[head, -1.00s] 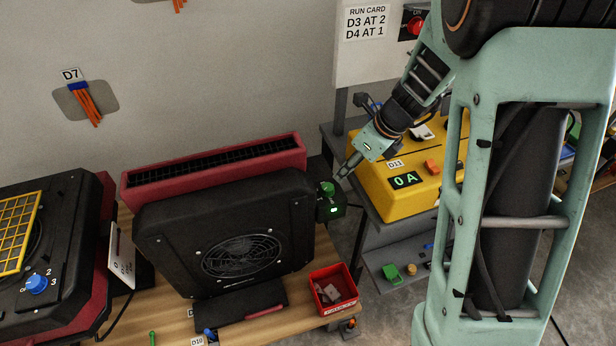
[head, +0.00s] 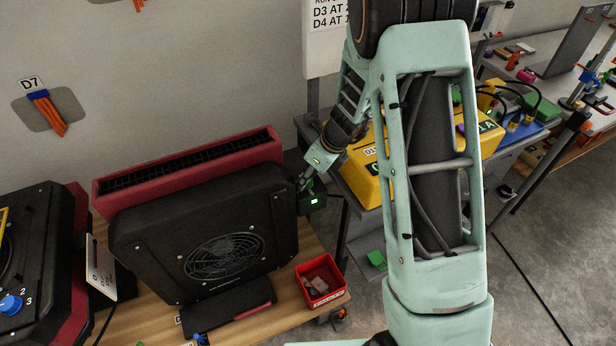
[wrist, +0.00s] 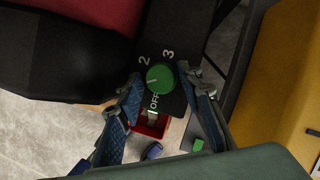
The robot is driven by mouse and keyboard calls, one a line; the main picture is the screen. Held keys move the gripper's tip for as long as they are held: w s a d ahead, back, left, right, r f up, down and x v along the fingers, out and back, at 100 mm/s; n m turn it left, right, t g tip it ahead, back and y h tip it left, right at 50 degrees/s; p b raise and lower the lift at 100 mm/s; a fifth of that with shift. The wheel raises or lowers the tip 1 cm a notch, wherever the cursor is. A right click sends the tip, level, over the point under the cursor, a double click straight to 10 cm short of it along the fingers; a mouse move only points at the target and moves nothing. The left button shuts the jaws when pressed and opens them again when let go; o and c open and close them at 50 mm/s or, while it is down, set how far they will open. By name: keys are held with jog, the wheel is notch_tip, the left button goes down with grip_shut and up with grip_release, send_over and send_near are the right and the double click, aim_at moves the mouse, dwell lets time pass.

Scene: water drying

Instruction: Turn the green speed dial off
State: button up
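The green speed dial (wrist: 160,76) sits on a dark control box, with 2, 3 and OFF printed around it in the wrist view. A small pale mark shows on the dial's lower left edge; the exact setting is hard to read. My gripper (wrist: 160,73) is open, with one blue-padded finger on each side of the dial and small gaps visible. In the head view my gripper (head: 304,183) is at the control box (head: 312,200), which has a lit green display, and it mostly hides the dial.
The control box is on the right side of the black fan unit (head: 155,235), which stands on a wooden bench before a red-framed grille (head: 190,170). A red bin (head: 320,285) is just below. A yellow machine (head: 365,180) stands close on the right.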

jog(key=c, duration=0.9)
jog(key=shift+n, duration=0.3)
jog(key=n, duration=0.2)
jog(key=n+g, duration=0.1)
jog(key=n+g+y, duration=0.1)
jog(key=n, duration=0.1)
jog(key=shift+w+n+p, duration=0.25)
jog(key=shift+n+p, duration=0.05)
jog(key=shift+p, duration=0.1)
jog(key=n+g, duration=0.1)
jog(key=n, duration=0.1)
jog(key=n+g, duration=0.1)
jog(key=n, duration=0.2)
jog(key=shift+w+n+h, duration=0.1)
jog(key=shift+n+h, duration=0.2)
jog(key=shift+g, duration=0.3)
jog(key=o, duration=0.9)
